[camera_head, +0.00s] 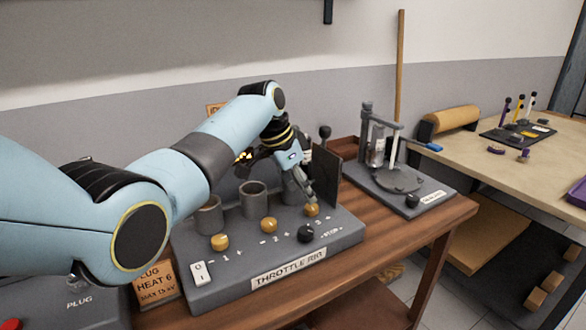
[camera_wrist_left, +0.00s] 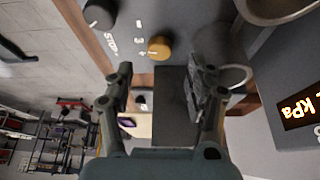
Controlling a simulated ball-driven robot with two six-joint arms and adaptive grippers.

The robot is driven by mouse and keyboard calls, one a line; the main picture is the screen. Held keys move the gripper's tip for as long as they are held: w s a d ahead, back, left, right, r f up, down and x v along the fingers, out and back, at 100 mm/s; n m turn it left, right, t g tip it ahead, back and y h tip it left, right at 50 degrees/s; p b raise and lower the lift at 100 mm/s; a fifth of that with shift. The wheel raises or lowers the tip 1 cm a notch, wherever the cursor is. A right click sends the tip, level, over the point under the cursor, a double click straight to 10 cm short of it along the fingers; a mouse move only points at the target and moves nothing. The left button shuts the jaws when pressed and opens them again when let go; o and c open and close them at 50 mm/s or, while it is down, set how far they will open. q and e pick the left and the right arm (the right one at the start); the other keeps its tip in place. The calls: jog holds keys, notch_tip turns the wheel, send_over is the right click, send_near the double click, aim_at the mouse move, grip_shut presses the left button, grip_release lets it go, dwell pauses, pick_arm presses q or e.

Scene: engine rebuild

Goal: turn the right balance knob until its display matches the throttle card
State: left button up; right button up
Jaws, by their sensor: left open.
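The throttle rig (camera_head: 200,285) is a grey block with three yellow knobs along its sloped front. The right knob (camera_head: 311,210), by the 3 mark, also shows in the left wrist view (camera_wrist_left: 160,47). My left gripper (camera_head: 307,192) is open just above and behind this knob. In the left wrist view my fingers (camera_wrist_left: 160,78) stand apart, with the knob beyond their tips, roughly between them; I cannot tell whether they touch it. A lit orange kPa display (camera_wrist_left: 298,108) is cut off at the right edge there. An orange card (camera_head: 214,108) is mostly hidden behind my arm.
The middle knob (camera_head: 268,225) and left knob (camera_head: 220,242) sit to the left. A black knob (camera_head: 305,233) marked STOP is close in front. Grey cylinders (camera_head: 253,200) stand behind the knobs. A dark upright plate (camera_head: 327,177) and a grey stand (camera_head: 400,180) are to the right.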

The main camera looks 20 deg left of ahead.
pick_arm(q)
jog(key=v, duration=0.6)
jog(key=shift+r, duration=0.35)
jog(key=shift+s+f, duration=0.1)
jog(key=shift+s, duration=0.1)
